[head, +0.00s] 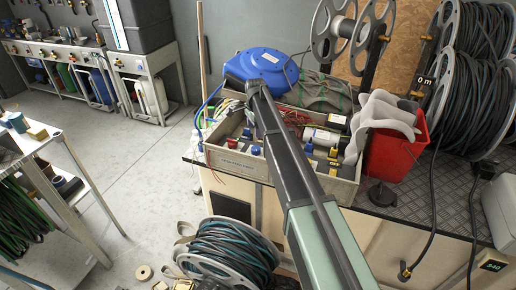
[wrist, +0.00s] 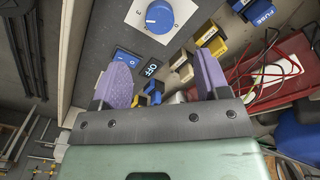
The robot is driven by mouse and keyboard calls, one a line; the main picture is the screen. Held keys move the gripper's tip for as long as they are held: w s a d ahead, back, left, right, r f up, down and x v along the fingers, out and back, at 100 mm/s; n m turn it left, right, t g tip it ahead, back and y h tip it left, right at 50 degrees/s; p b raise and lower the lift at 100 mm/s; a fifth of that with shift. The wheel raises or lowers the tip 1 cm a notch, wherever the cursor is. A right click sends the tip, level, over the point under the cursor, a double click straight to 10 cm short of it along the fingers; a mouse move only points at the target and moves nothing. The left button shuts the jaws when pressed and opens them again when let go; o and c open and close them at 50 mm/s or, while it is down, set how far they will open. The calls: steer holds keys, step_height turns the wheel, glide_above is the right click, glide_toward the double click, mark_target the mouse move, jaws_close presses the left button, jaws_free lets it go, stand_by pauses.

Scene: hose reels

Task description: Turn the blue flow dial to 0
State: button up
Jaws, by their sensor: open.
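The blue flow dial (wrist: 160,16) is a round knob on a white square plate (wrist: 139,17) at the top of the wrist view. Its pointer and scale numbers are too small to read. My gripper (wrist: 162,68) is open, with its two purple-padded fingers spread and nothing held between them. The dial lies beyond the fingertips, apart from them. In the head view my dark arm reaches across the grey box (head: 222,160). There I cannot make out my fingertips, nor tell which blue knob is the dial.
A blue rocker switch (wrist: 127,57) and a black OFF label (wrist: 152,68) lie close to the fingers. Yellow fittings (wrist: 216,47) and red cables (wrist: 250,80) are to the right. In the head view, a blue reel (head: 268,68) and red bucket (head: 397,150) flank the arm.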

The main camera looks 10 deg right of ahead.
mark_target(256, 148)
step_height(256, 148, down, 10)
steer(key=b, duration=0.9)
steer(key=shift+f, duration=0.2)
steer(key=shift+r, duration=0.1)
steer(key=c, duration=0.9)
